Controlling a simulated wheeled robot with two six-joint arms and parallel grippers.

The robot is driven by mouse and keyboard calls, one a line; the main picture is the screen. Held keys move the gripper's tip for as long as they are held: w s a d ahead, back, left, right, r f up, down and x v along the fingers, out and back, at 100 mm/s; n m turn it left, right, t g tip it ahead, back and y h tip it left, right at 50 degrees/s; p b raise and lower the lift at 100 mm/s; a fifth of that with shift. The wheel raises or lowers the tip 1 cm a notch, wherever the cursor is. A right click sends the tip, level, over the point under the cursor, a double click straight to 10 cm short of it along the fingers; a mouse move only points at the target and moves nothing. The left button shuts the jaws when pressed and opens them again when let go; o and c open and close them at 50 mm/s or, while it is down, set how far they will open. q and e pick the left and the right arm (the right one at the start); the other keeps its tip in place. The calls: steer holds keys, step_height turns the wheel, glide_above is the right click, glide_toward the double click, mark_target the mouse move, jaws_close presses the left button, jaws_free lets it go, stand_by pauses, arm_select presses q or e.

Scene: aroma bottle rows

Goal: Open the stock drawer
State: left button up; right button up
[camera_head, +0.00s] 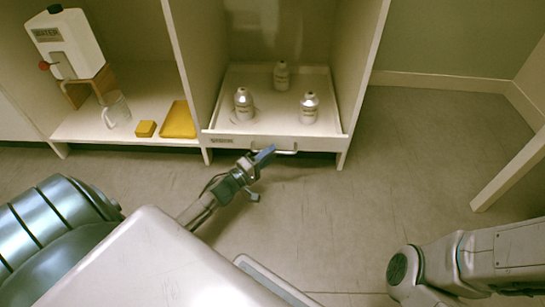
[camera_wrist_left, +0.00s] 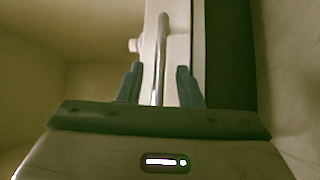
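The stock drawer (camera_head: 240,142) is a pale tray low in the right cabinet bay, with a small label on its front. Its front lies about level with the cabinet's front edge. The bar handle (camera_head: 287,152) is on the drawer front. My left gripper (camera_head: 261,174) is open just in front of it, partly overlapping the drawer front. In the left wrist view the handle bar (camera_wrist_left: 161,55) lines up between the two spread fingers (camera_wrist_left: 160,86); I cannot tell how deep it sits. The right arm shows at lower right, but its gripper is out of view.
Three silver-topped bottles (camera_head: 244,103) stand in the drawer. The left bay holds a white water container (camera_head: 72,42) on a wooden stand, a clear jug (camera_head: 116,110), a yellow block (camera_head: 145,128) and a yellow tray (camera_head: 179,120). The floor (camera_head: 420,150) right of the cabinet is clear.

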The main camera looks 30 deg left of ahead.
arm_select(q)
steer(key=shift+x, duration=0.85)
jaws_close()
